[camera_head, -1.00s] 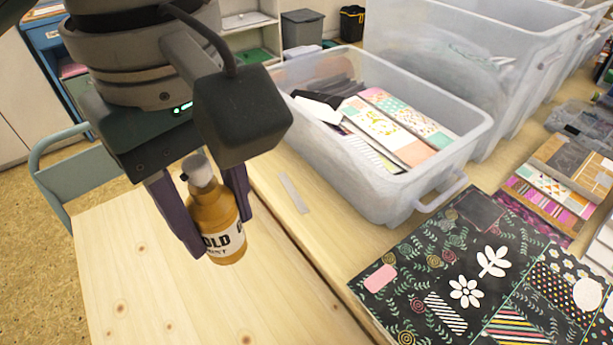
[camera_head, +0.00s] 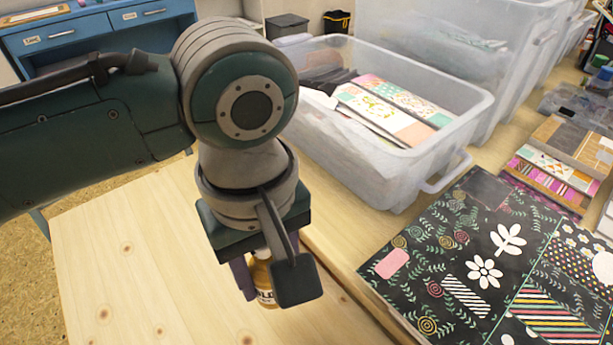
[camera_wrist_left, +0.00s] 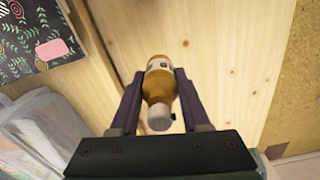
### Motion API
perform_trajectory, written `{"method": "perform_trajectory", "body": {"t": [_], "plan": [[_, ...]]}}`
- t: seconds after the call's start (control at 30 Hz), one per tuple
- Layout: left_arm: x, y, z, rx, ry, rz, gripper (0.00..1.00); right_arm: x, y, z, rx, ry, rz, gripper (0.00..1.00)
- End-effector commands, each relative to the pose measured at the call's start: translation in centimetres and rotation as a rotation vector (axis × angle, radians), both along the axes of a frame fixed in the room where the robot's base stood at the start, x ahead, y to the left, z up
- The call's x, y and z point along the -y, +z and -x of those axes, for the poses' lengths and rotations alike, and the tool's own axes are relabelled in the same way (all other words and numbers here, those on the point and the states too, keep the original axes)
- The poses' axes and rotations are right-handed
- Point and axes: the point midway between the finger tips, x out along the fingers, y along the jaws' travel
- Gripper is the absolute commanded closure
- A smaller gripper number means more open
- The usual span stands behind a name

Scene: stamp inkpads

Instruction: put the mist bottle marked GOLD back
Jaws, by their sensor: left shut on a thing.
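My arm hides most of the bottle in the head view. My right gripper is out of view.
A clear plastic bin (camera_head: 400,165) with patterned papers stands behind and right of the bottle. Dark floral sheets (camera_head: 470,270) lie on the right table. Blue drawers (camera_head: 75,35) stand at the back left. The pale table's left part is clear.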

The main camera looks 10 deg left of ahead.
Motion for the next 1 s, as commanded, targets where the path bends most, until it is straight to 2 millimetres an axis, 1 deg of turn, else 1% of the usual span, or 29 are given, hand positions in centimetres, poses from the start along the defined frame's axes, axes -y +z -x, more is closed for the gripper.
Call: {"method": "perform_trajectory", "body": {"t": [0.03,0.17,0.3,0.4,0.47,0.7,0.83,0.87,1.0], "plan": [[0.0,-0.9,0.0,0.0,-0.001,0.0,1.0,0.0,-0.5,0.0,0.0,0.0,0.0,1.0],[0.0,-1.8,0.0,0.001,-0.001,0.001,1.0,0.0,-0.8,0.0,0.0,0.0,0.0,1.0],[0.0,-4.2,0.0,-0.001,-0.001,-0.001,1.0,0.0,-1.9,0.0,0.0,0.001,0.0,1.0],[0.0,-5.4,0.0,0.0,-0.001,0.0,1.0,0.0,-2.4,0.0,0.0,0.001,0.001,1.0],[0.0,-5.7,0.0,0.0,-0.001,0.0,1.0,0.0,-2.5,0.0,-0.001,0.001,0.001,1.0],[0.0,-5.7,0.0,0.001,-0.001,0.001,1.0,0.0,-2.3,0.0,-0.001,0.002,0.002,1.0],[0.1,-6.0,0.0,0.001,0.0,0.001,1.0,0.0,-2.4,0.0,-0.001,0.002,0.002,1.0],[0.1,-6.0,0.0,0.001,0.0,0.001,0.53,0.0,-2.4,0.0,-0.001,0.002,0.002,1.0],[0.1,-5.9,0.0,0.002,-0.001,0.001,0.37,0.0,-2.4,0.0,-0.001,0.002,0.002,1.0]]}}
